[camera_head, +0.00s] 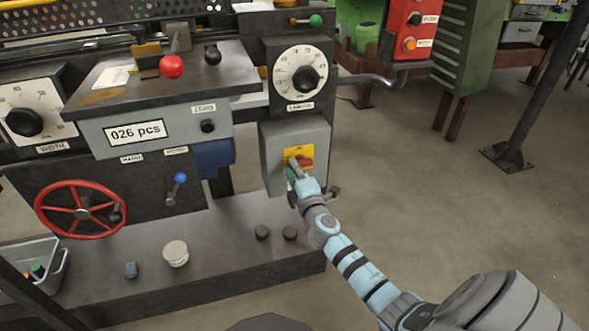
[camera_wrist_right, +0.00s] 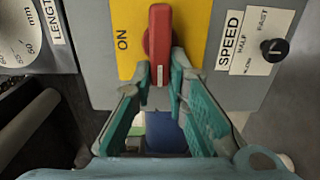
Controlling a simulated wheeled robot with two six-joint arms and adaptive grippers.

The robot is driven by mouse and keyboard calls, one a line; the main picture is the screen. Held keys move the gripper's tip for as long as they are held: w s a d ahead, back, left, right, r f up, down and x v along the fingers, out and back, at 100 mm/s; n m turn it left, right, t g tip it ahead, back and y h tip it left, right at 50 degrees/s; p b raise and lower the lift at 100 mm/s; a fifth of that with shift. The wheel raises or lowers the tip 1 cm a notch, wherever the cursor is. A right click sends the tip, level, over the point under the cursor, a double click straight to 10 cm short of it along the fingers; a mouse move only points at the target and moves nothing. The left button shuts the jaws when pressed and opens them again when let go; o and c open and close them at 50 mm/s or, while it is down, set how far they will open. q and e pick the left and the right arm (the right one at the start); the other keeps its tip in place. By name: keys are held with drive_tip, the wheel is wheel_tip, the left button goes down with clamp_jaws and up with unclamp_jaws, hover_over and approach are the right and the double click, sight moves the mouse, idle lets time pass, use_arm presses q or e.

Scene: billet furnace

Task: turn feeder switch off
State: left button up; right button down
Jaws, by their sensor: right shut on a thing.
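The feeder switch is a red handle (camera_head: 306,162) on a yellow plate (camera_head: 294,153), on the front of a grey box (camera_head: 313,134) under the length dial. In the right wrist view the red handle (camera_wrist_right: 159,40) shows close up, on the yellow plate (camera_wrist_right: 127,12) marked ON. The handle lies crosswise to the panel's height, and ON is on the plate's upper side. My right gripper (camera_head: 296,170) is at the switch; in the right wrist view its fingertips (camera_wrist_right: 160,76) are on either side of the handle's end, shut on it. My left gripper is not in view.
A speed knob (camera_wrist_right: 273,49) sits beside the switch on the same box. The length dial (camera_head: 300,73) is above. A blue-tipped lever (camera_head: 178,182) and a red handwheel (camera_head: 81,209) are to the left. Open floor (camera_head: 430,210) lies to the right.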

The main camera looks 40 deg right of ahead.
drive_tip(key=c, duration=1.6)
unclamp_jaws()
drive_tip(key=v, duration=1.2)
